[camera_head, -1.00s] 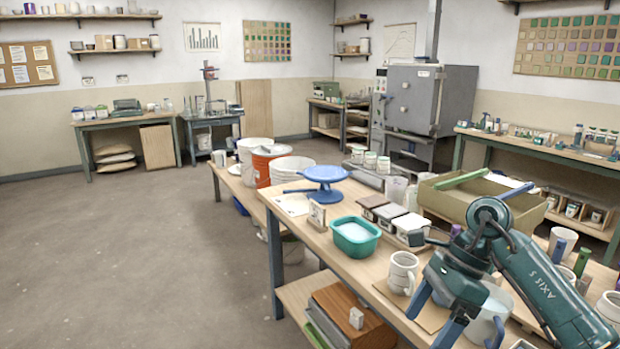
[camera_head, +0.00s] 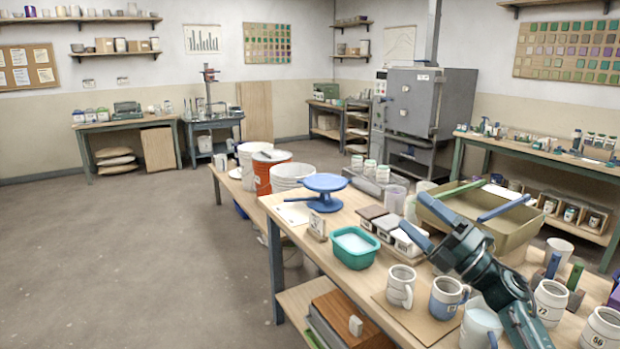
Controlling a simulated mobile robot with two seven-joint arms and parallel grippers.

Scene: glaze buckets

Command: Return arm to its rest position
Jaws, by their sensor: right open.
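My right gripper (camera_head: 422,225) is open and empty, with two blue fingers apart, pointing up and left. It is raised over the right part of the wooden worktable (camera_head: 350,290), in front of the tan bin (camera_head: 520,232). My dark teal right arm comes in from the lower right edge. My left gripper is not in view.
Below the gripper stand a white mug (camera_head: 400,287), a grey-blue mug (camera_head: 447,297) and a pitcher (camera_head: 480,328). A teal tub (camera_head: 355,247), a blue turntable (camera_head: 325,190) and several small boxes stand to the left. Numbered mugs (camera_head: 550,302) stand right of the arm. Left floor is clear.

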